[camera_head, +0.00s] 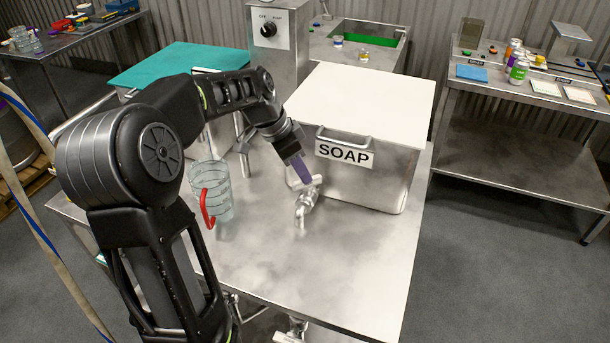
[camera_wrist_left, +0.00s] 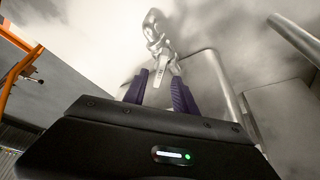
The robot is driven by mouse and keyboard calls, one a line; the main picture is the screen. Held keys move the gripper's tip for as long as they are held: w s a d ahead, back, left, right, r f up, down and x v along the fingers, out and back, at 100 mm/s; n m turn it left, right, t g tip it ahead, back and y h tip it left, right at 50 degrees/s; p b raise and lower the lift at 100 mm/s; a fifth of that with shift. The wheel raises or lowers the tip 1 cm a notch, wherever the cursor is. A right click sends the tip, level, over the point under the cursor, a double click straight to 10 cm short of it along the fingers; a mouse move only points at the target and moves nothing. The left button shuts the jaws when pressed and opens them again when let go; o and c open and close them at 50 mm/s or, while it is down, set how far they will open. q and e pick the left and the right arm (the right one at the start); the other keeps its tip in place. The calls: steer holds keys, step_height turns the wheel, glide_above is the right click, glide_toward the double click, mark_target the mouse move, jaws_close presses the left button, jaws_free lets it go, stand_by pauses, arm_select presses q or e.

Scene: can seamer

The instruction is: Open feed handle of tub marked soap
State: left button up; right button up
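The soap tub (camera_head: 362,190) is a metal box with a white lid, a front bar handle and a SOAP label. Its metal tap (camera_head: 303,208) sticks out low at the left of its front, with a pale feed handle (camera_head: 312,182) across the top. My left gripper (camera_head: 303,172) reaches down to the feed handle with purple fingers. In the left wrist view the fingers (camera_wrist_left: 158,88) stand apart, with the narrow end of the feed handle (camera_wrist_left: 163,68) between their tips. Firm contact on both sides cannot be seen. My right gripper is out of view.
A clear jug with a red handle (camera_head: 207,196) stands left of the tap on the metal table (camera_head: 340,270). A teal-lidded tub (camera_head: 175,63) is behind my arm. A control box with a knob (camera_head: 270,38) stands behind. The table front is clear.

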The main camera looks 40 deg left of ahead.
arm_select(q)
steer(key=shift+x, duration=1.65)
steer(key=shift+c, duration=0.2)
jaws_close()
